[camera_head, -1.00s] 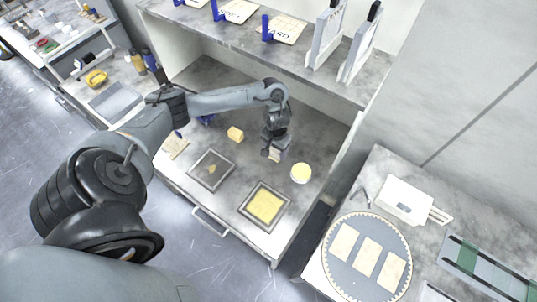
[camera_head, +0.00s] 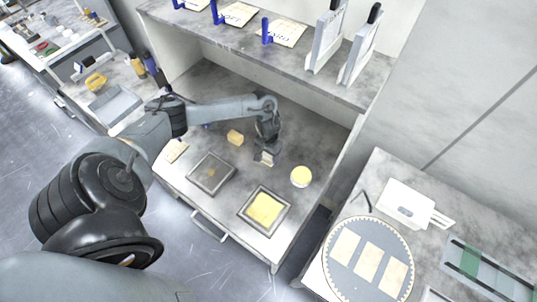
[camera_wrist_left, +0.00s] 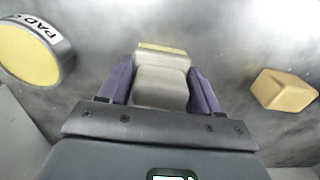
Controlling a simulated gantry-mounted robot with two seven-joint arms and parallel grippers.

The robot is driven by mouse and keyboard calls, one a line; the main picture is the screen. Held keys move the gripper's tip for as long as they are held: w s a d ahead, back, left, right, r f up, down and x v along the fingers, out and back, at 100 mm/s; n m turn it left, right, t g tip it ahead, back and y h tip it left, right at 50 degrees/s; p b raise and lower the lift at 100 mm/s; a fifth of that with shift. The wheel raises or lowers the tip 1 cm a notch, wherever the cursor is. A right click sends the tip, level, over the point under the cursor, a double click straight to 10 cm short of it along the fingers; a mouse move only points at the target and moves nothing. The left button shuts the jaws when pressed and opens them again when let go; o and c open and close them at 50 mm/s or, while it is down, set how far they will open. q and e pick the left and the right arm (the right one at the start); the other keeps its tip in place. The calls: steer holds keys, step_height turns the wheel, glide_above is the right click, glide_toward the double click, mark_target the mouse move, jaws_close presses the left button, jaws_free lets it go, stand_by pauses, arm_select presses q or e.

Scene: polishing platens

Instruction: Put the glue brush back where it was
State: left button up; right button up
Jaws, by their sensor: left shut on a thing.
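My left gripper (camera_head: 264,155) reaches over the bench top, between a yellow block and a round tin. In the left wrist view its purple fingers (camera_wrist_left: 161,88) are shut on the glue brush (camera_wrist_left: 160,84), a pale grey-beige blocky piece with a yellowish far edge. In the head view only a small pale part of the brush (camera_head: 266,162) shows under the gripper, close above the bench. I cannot tell whether it touches the bench. My right gripper is not in view.
The tin (camera_head: 301,176) with a yellow top stands right of the gripper; the yellow block (camera_head: 235,138) lies left. Two framed plates (camera_head: 212,173) (camera_head: 284,225) lie in front. A shelf (camera_head: 300,62) overhangs the back. The bench between block and tin is mostly clear.

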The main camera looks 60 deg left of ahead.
arm_select(q)
steer(key=o, duration=1.1)
steer(key=shift+f, duration=0.1)
steer(key=shift+r+p, duration=0.35)
steer(key=shift+r, duration=0.1)
step_height(320, 180, up, 11)
steer(key=p, duration=1.3)
steer(key=d+m+t+h, duration=0.1)
steer(key=d+m+t, duration=0.45)
steer(key=d, duration=1.95)
steer(key=s+d+r+m, duration=0.2)
steer(key=s+d+r, duration=0.2)
steer(key=r, duration=0.3)
steer(key=s+a+r+g, duration=0.2)
steer(key=s+a+r, duration=0.1)
steer(key=s+r, duration=0.6)
steer(key=shift+s+y+p, duration=0.2)
steer(key=shift+y+p, duration=0.1)
steer(key=shift+y, duration=0.1)
